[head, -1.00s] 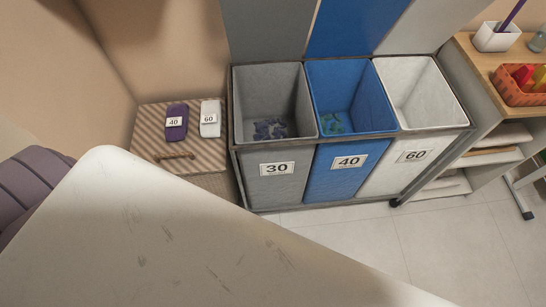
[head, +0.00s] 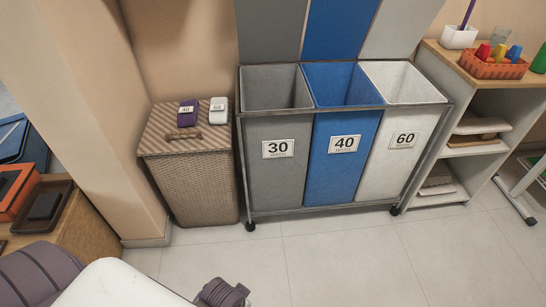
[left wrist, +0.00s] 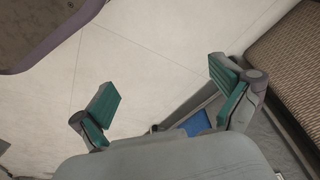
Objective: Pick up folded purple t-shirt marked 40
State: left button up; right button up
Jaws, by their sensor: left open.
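The folded purple t-shirt marked 40 (head: 187,119) lies on the lid of a brown wicker hamper (head: 190,182) in the head view. A folded white garment marked 60 (head: 218,117) lies just to its right. My left gripper (left wrist: 163,88) shows in the left wrist view, open with teal finger pads spread apart and nothing between them. It is over the pale floor, apart from the purple t-shirt, which does not show in that view. My right gripper is not in view.
A rolling frame holds the grey bin 30 (head: 278,175), blue bin 40 (head: 340,175) and white bin 60 (head: 400,160), right of the hamper. A shelf unit with an orange basket (head: 490,67) stands further right. The tiled floor in front is clear.

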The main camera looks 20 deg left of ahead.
aim_at(188, 114)
jog(key=k+l, duration=0.1)
jog(key=u, duration=1.4)
jog(key=k+j, duration=0.05)
